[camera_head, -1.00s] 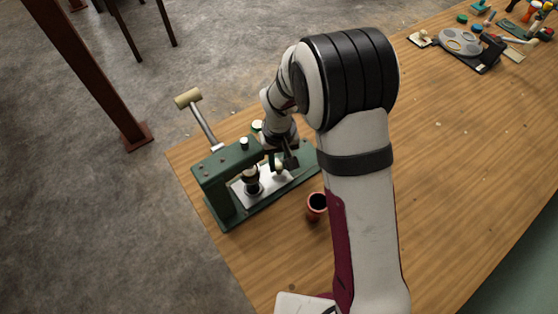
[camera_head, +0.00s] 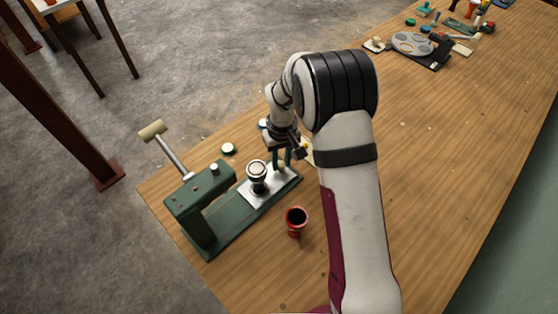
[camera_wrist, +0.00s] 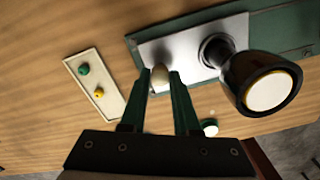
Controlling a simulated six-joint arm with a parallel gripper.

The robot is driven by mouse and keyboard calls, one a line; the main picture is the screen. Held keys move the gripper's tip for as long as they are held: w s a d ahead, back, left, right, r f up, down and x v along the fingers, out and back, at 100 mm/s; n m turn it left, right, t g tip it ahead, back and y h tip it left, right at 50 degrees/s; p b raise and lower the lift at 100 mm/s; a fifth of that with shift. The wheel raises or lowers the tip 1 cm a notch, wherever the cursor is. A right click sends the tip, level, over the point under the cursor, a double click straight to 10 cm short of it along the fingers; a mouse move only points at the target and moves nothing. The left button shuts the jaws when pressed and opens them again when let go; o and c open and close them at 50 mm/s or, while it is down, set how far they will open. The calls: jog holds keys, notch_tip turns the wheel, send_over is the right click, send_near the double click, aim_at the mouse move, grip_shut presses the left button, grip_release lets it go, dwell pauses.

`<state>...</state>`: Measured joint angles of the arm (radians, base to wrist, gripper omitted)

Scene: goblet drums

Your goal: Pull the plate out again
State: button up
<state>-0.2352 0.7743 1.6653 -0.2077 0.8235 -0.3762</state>
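The silver plate (camera_head: 264,197) lies on the green base of the press (camera_head: 200,196), out from under the press's arch. It also shows in the wrist view (camera_wrist: 182,52). A dark goblet drum with a pale round top (camera_head: 257,170) stands upright on the plate; it is large at the right of the wrist view (camera_wrist: 262,85). My gripper (camera_head: 281,163) is at the plate's outer end.
A red cup (camera_head: 296,220) stands on the table in front of the press. A pale strip with green and yellow buttons (camera_wrist: 96,88) lies beside the base. The press lever (camera_head: 168,150) is raised.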

jog(key=o, duration=0.4)
jog(key=shift+w+d, duration=0.15)
jog(key=shift+w, duration=0.05)
jog(key=shift+o, duration=0.2)
notch_tip(320, 180, up, 16)
notch_tip(320, 180, up, 6)
jog(key=shift+f, duration=0.1)
dwell(0.4)
jog(key=s+d+r+m, duration=0.2)
jog(key=s+d+m, duration=0.25)
jog(key=s, duration=0.75)
jog(key=s+d+f+m+y, duration=0.1)
jog(key=s+f+m, duration=0.1)
jog(key=s, duration=0.6)
jog(key=s+d+f+m, duration=0.1)
jog(key=s+f+m, duration=0.2)
jog(key=s, duration=0.6)
jog(key=shift+s+f+y, duration=0.15)
jog(key=shift+s+y, duration=0.15)
jog(key=shift+y, duration=0.1)
